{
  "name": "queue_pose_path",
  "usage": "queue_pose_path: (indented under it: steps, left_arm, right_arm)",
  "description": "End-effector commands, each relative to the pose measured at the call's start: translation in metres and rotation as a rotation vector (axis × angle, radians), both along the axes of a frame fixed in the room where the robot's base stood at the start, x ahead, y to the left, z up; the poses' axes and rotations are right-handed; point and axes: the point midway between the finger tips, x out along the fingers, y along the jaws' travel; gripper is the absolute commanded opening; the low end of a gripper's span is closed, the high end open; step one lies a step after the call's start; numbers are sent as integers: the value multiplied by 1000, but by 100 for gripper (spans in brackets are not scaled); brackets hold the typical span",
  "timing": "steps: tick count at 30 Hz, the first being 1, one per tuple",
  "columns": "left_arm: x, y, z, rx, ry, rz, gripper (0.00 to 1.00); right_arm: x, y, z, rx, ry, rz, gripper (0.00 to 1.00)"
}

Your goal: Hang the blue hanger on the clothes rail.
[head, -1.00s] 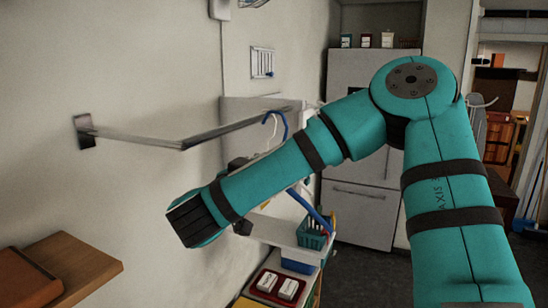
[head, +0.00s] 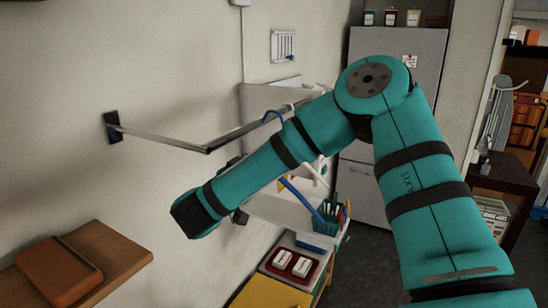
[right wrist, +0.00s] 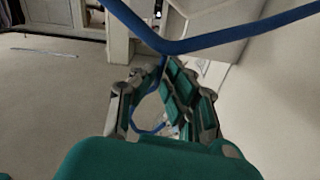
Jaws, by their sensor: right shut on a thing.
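The metal clothes rail (head: 160,138) juts from the left wall on a dark bracket, bends, and runs back to the right. The blue hanger's hook (head: 272,113) shows at the back stretch of the rail; I cannot tell whether it is around the bar or beside it. A lower blue part slants below my forearm. In the right wrist view the blue hanger (right wrist: 235,36) crosses the top. My right gripper (right wrist: 152,82) is shut on it; in the head view my forearm mostly hides the gripper. My left gripper is not in view.
A white hanger-like piece (head: 316,172) shows beside my right forearm. Below are a shelf with a green basket (head: 326,222) of pens and a red tray (head: 292,262). A wooden shelf (head: 95,255) is at the lower left. A fridge (head: 400,75) stands behind.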

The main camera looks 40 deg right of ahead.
Motion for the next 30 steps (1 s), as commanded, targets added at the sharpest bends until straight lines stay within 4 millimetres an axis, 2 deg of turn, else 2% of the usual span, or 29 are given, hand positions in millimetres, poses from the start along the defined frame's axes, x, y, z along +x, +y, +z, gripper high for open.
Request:
queue_pose_path:
  steps: [22,30]
  left_arm:
    - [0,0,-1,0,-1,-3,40]
    - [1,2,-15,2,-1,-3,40]
  right_arm:
    - [56,23,-2,2,0,-2,0]
    - [55,23,-22,0,0,-1,0]
